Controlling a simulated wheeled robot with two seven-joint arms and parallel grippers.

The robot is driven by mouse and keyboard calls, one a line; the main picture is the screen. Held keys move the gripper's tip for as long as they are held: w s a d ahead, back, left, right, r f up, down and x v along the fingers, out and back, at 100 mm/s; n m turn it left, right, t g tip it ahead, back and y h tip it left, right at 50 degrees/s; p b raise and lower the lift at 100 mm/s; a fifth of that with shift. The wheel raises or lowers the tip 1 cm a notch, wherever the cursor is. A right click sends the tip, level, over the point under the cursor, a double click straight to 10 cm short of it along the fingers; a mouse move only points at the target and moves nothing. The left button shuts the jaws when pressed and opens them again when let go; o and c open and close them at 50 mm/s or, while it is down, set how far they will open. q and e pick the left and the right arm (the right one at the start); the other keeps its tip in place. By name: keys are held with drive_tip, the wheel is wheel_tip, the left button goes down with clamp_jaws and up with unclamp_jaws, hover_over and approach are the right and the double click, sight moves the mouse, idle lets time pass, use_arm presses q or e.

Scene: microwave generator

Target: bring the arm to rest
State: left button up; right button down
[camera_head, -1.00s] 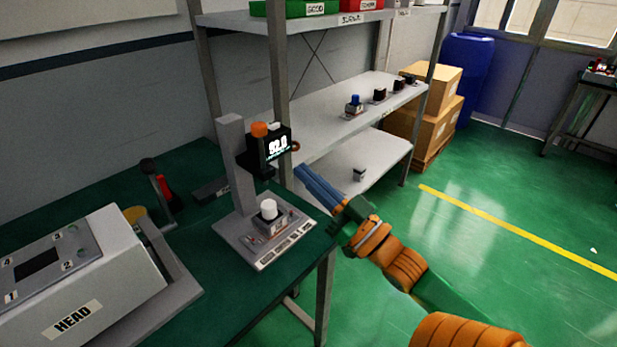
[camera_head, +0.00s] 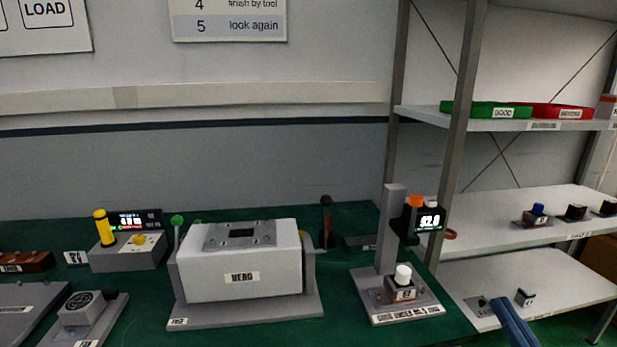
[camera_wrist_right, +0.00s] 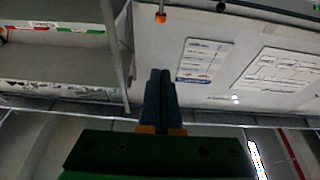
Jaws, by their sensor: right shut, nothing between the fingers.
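My right gripper (camera_head: 514,322) shows at the lower right edge of the head view, in front of the lower shelf. Only its blue fingers are in the picture there. In the right wrist view the two fingers (camera_wrist_right: 160,75) lie together, shut and empty, pointing up toward the wall and ceiling area. They touch nothing. My left gripper is in neither view.
A dial gauge stand (camera_head: 388,235) with a white-topped part (camera_head: 402,282) stands at the green table's right end. The HEAD machine (camera_head: 243,262) is left of it. A shelf rack (camera_head: 560,125) with green (camera_head: 480,109) and red bins (camera_head: 560,111) stands right.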

drive_tip(key=w+d+f+m+g+h, duration=0.1)
drive_tip(key=d+f+m+g+h, duration=0.15)
drive_tip(key=f, duration=0.55)
drive_tip(key=d+f+m+g+h, duration=0.1)
drive_tip(key=d+f+g+h, duration=0.15)
drive_tip(key=f, duration=0.55)
drive_tip(key=s+f+g, duration=0.2)
drive_tip(key=f, duration=0.6)
drive_tip(key=s+f+g, duration=0.2)
drive_tip(key=f+g, duration=0.1)
drive_tip(key=f, duration=0.6)
drive_tip(key=s+a+f+n+g+y, duration=0.1)
drive_tip(key=s+a+f+g, duration=0.2)
drive_tip(key=f, duration=0.4)
drive_tip(key=s+a+f+g, duration=0.2)
drive_tip(key=s+a+f, duration=0.1)
drive_tip(key=s+f, duration=0.3)
drive_tip(key=s+a+f+n+g+y, duration=0.1)
drive_tip(key=s+a+f+n+g, duration=0.1)
drive_tip(key=s+a+f, duration=0.3)
drive_tip(key=s+a+f+n+g+y, duration=0.1)
drive_tip(key=s+a+f+g, duration=0.3)
drive_tip(key=s, duration=0.7)
drive_tip(key=shift+s+a+f+n, duration=0.3)
drive_tip(key=shift+a+f+n, duration=0.25)
drive_tip(key=shift+a+f, duration=0.25)
